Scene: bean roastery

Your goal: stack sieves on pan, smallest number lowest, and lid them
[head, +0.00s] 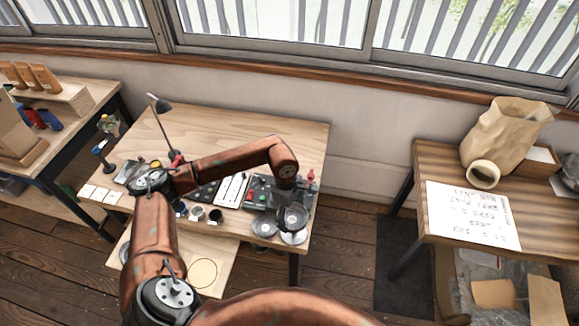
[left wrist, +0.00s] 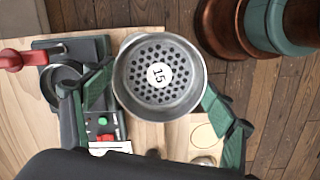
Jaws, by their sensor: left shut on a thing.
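My left gripper (left wrist: 160,105) is shut on a round metal sieve (left wrist: 158,60) marked 15, with a finger on each side of its rim. In the head view this sieve (head: 294,216) is at the table's front right corner, under my left gripper (head: 287,196). A pale round metal piece (head: 293,238) shows just below it; I cannot tell whether they touch. Another round grey dish (head: 264,226) sits to its left. Several small round containers (head: 197,213) stand along the front edge; their numbers are unreadable. I cannot identify the lid. My right gripper is out of view.
A dark device (head: 258,192) with buttons and a red lever (head: 311,176) stands beside the gripper. The table's back right (head: 290,135) is bare. A side table with a written sheet (head: 470,215) stands right.

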